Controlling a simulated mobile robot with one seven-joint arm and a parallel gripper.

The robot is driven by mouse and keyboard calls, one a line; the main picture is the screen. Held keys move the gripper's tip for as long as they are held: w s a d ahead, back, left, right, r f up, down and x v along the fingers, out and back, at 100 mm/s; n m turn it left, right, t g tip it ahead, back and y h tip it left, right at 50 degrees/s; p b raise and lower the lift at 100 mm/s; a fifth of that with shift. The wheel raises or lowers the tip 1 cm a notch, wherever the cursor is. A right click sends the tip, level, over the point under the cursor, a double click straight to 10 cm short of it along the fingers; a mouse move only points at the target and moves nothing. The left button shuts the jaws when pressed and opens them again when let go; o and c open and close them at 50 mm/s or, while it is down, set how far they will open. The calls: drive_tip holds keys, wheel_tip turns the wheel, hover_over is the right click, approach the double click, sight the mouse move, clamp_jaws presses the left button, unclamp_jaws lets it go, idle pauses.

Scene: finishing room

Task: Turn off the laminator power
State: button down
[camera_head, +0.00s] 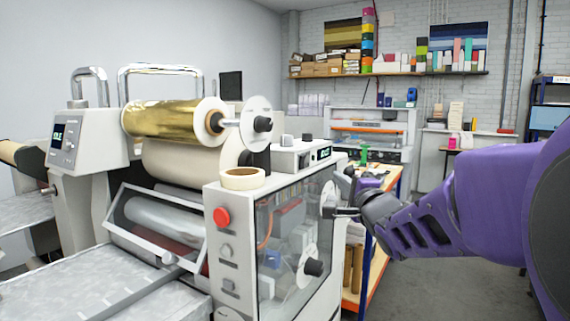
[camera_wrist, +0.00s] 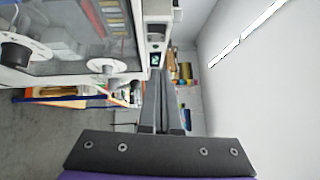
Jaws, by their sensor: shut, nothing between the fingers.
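The laminator (camera_head: 185,210) is a large white machine with a gold foil roll (camera_head: 165,120) on top and a clear side panel (camera_head: 285,235). A red button (camera_head: 221,217) with small knobs below it is on its front end. A control unit with a lit green display (camera_head: 323,153) sits on its top. No power switch can be made out for certain. My gripper (camera_head: 343,212) is shut and empty beside the laminator's right side. I cannot tell if it touches the machine. In the wrist view the closed fingers (camera_wrist: 158,75) point along the machine's side (camera_wrist: 75,75).
A second lit display (camera_head: 57,136) is on a grey console at left. A roll of tape (camera_head: 242,179) lies on the laminator's top. A workbench with an orange edge (camera_head: 385,215) stands behind my gripper. Shelves (camera_head: 390,74) line the back wall. The grey floor at right is clear.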

approach(305, 158)
drive_tip(key=w+d, duration=0.2)
drive_tip(key=w, duration=0.1)
drive_tip(key=w+a, duration=0.1)
drive_tip(key=w, duration=0.1)
drive_tip(key=w+a, duration=0.1)
drive_tip(key=shift+a+r, duration=0.25)
drive_tip(key=shift+a, duration=0.15)
